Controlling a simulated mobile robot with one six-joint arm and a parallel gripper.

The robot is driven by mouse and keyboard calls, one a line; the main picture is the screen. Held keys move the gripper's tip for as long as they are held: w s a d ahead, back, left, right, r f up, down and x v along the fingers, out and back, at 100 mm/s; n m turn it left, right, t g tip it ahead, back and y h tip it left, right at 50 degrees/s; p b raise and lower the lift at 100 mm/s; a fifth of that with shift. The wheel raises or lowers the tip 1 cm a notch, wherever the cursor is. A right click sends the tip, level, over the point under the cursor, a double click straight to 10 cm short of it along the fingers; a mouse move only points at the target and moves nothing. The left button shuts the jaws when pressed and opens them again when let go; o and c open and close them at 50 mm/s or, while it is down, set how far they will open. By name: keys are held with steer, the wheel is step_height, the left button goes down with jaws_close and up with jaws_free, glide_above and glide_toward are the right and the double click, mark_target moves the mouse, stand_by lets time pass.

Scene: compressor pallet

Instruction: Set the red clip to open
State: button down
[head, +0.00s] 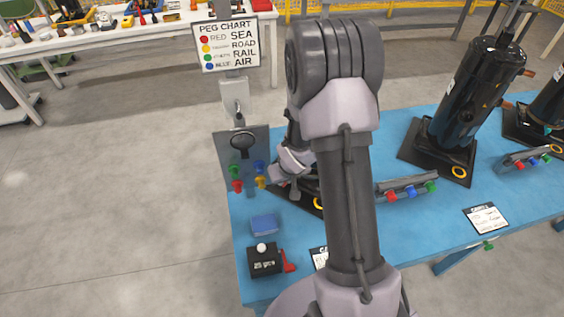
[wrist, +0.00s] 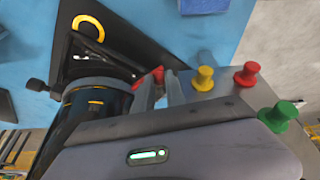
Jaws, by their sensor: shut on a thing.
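The red clip (wrist: 157,75) shows in the wrist view as a small red piece at the tips of my gripper (wrist: 163,88). The fingers are shut on it, and they hide most of it. It is beside the top end of a dark compressor cylinder (wrist: 95,88). How the clip is set cannot be told. In the head view my arm hides most of this compressor and the clip. Its black base plate (head: 304,200) shows partly behind my arm.
A peg board (head: 229,145) with green, red, yellow and blue pegs stands close to my gripper. Yellow (wrist: 204,78), red (wrist: 246,75) and green (wrist: 278,115) pegs show near the fingers. A blue block (head: 264,225) and black box (head: 264,260) stand on the blue table.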

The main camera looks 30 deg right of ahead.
steer(key=shift+s+d+n+y+p, duration=0.2)
steer(key=shift+n+p, duration=0.25)
steer(key=shift+p, duration=0.45)
steer(key=shift+s+d+n+y+p, duration=0.1)
steer(key=shift+s+n+p, duration=0.25)
steer(key=shift+p, duration=0.5)
steer(key=shift+w, duration=0.1)
steer(key=c, duration=1.6)
jaws_free()
steer(key=shift+c, duration=0.2)
steer(key=p+v, duration=0.8)
steer(key=v, duration=0.9)
steer(key=shift+s+r, duration=0.15)
steer(key=shift+s, duration=0.05)
